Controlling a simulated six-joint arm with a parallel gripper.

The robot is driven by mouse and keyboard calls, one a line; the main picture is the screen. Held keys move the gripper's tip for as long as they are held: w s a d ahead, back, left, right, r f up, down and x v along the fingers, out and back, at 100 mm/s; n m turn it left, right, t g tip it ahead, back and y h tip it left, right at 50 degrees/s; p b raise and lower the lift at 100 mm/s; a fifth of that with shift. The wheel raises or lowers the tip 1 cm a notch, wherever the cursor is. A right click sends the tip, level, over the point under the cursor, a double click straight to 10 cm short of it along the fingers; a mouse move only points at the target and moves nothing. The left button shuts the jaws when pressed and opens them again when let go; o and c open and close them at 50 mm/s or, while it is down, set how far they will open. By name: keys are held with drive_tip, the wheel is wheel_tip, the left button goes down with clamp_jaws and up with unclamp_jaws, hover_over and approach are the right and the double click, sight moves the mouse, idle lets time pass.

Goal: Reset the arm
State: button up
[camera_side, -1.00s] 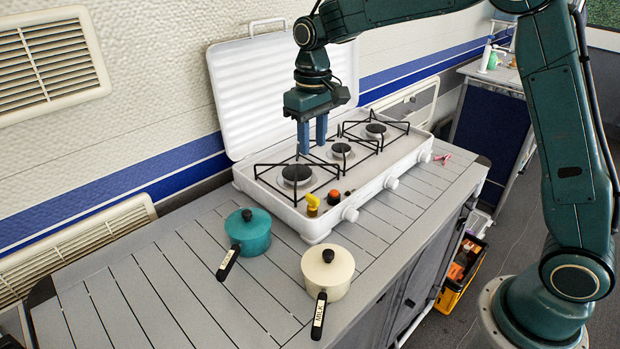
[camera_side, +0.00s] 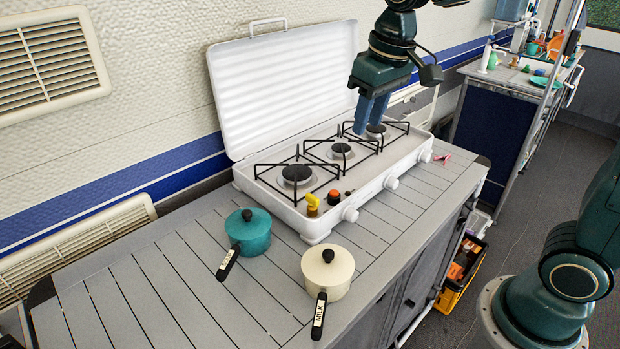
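My gripper (camera_side: 371,115) hangs above the far right part of the white stove (camera_side: 318,226), in front of its open lid (camera_side: 283,92). Its two blue fingers point down and slightly left. They overlap in this view, so the gap between them is hard to judge. I see nothing held between them. A teal pot (camera_side: 249,236) with a black knob and handle stands on the slatted counter. A cream pot (camera_side: 328,275) with a handle marked MILK stands to its right. Both pots have lids on.
The stove has several burners with black wire grates (camera_side: 297,176). A yellow item (camera_side: 312,202) and an orange-topped item (camera_side: 334,196) are at its front. A pink item (camera_side: 442,158) lies right of the stove. The counter's left part (camera_side: 130,285) is clear. A yellow crate (camera_side: 462,275) stands below.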

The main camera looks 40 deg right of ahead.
drive_tip(key=s+d+f+t, duration=0.1)
drive_tip(key=s+t, duration=0.2)
drive_tip(key=s, duration=1.5)
drive_tip(key=shift+d+f, duration=0.2)
drive_tip(key=shift+d, duration=0.1)
